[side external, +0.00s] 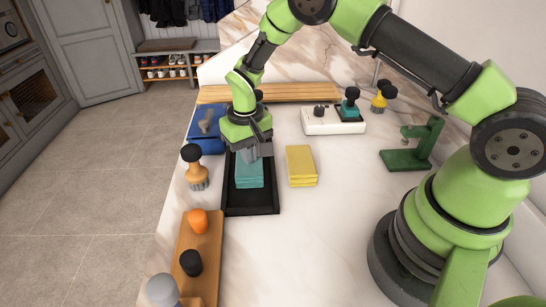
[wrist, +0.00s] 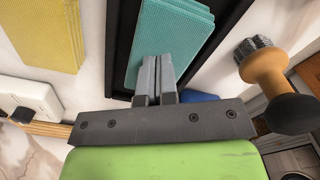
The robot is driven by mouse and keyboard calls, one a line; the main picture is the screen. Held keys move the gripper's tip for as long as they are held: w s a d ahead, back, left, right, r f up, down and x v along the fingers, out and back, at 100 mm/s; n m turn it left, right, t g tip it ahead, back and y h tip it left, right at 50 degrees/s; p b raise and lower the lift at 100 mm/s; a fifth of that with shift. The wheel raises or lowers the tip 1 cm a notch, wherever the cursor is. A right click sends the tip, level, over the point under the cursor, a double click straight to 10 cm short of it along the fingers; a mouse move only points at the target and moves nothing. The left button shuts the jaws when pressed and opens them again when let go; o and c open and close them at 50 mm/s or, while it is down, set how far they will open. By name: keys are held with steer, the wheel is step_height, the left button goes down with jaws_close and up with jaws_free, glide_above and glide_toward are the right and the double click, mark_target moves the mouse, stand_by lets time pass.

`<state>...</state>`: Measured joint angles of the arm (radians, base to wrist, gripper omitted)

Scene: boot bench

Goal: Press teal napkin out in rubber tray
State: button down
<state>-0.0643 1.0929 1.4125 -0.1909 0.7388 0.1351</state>
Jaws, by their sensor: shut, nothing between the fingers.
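A folded teal napkin stack (side external: 249,174) lies in the black rubber tray (side external: 251,209) in the side view. The teal napkin also shows in the wrist view (wrist: 172,40), with the dark tray (wrist: 118,60) around it. My gripper (side external: 253,156) is over the far end of the napkin, pointing down. In the wrist view my gripper's two fingers (wrist: 155,80) are together with nothing between them, at the near end of the napkin. Whether the fingertips touch the cloth I cannot tell. The fingers hide part of the napkin's end.
A yellow folded cloth (side external: 301,166) lies right of the tray. A wooden-handled brush (side external: 195,168) stands left of it, and a blue container (side external: 207,130) sits behind. A wooden board (side external: 198,255) with knobs is at front left. Bare marble lies front right of the tray.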

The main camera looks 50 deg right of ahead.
stand_by(0.4)
step_height(320, 180, up, 8)
stand_by(0.8)
step_height(320, 180, up, 9)
steer(key=t, duration=0.2)
glide_above(259, 166)
steer(key=s+r+t+y, duration=0.1)
steer(key=s+r+t, duration=0.1)
steer(key=s+r, duration=0.55)
steer(key=s+r+m+t+y, duration=0.1)
steer(key=s+r+t, duration=0.2)
steer(key=s, duration=1)
steer(key=shift+a+r, duration=0.15)
steer(key=shift+a, duration=0.05)
